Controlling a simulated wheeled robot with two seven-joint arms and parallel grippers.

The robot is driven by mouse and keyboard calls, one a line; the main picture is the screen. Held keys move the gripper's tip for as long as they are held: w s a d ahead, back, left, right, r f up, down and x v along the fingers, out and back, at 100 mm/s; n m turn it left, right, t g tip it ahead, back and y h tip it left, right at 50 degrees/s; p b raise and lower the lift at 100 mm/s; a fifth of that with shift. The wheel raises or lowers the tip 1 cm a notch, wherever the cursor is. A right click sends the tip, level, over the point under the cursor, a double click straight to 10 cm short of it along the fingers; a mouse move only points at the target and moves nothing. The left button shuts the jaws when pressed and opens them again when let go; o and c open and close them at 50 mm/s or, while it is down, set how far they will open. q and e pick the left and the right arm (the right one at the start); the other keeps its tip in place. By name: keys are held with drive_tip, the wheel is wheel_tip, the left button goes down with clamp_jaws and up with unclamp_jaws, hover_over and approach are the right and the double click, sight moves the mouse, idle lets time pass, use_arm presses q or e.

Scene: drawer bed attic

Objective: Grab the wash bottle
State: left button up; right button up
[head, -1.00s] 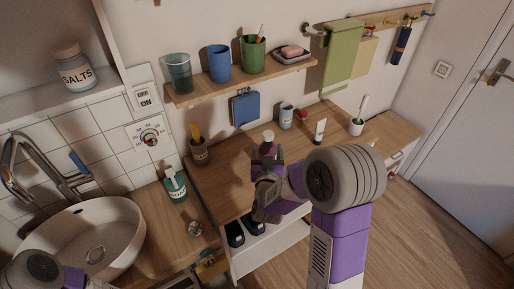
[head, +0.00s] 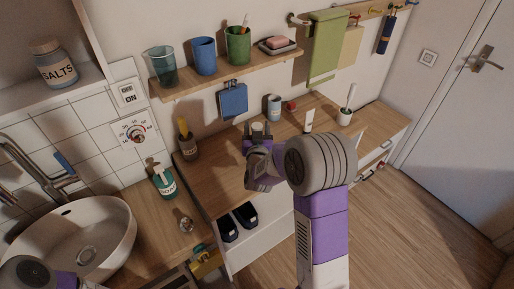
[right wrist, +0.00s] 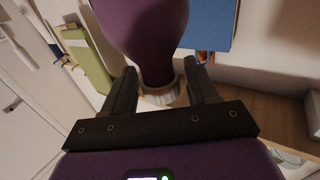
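The wash bottle (head: 257,127) stands on the wooden counter (head: 220,180); in the head view only its pale top shows past my right gripper (head: 259,138). In the right wrist view, which is upside down, the wash bottle (right wrist: 145,30) is purple with a pale collar, and its neck lies between the two black fingers (right wrist: 161,70). The fingers are spread on either side of the neck, and I see no clear grip on it. Only part of my left arm shows at the bottom left; its gripper is out of view.
A grey cup (head: 274,107), a white tube (head: 308,121) and a brush holder (head: 344,117) stand right of the bottle. A soap bottle (head: 165,182) and sink (head: 80,240) are left.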

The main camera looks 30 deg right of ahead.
clamp_jaws()
idle(0.3)
